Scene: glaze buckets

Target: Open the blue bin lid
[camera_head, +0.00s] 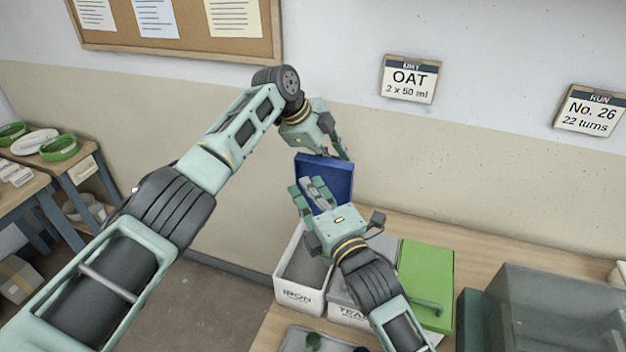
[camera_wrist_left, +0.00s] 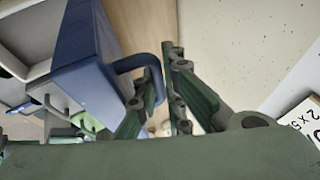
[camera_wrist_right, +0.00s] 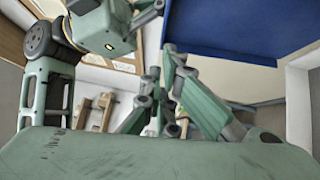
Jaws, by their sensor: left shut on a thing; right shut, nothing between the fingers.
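The blue lid (camera_head: 340,181) stands tilted up, close to upright, above the back of the white bin labelled IRON (camera_head: 300,297), whose grey inside shows open. In the left wrist view the lid (camera_wrist_left: 85,60) has a blue loop handle (camera_wrist_left: 135,62). My left gripper (camera_head: 342,155) is shut on this handle at the lid's upper right; its fingers (camera_wrist_left: 165,70) show around it. My right gripper (camera_head: 311,188) is shut and empty in front of the lid, above the bins. In the right wrist view the lid (camera_wrist_right: 240,28) is just beyond its fingertips (camera_wrist_right: 165,68); I cannot tell if they touch.
A second bin (camera_head: 345,303) stands right of the IRON bin, partly hidden by my right arm. A green-lidded bin (camera_head: 425,275) is beside it, then a grey translucent box (camera_head: 560,310). A tray (camera_head: 300,340) lies at the front. Wall signs (camera_head: 409,80) hang behind.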

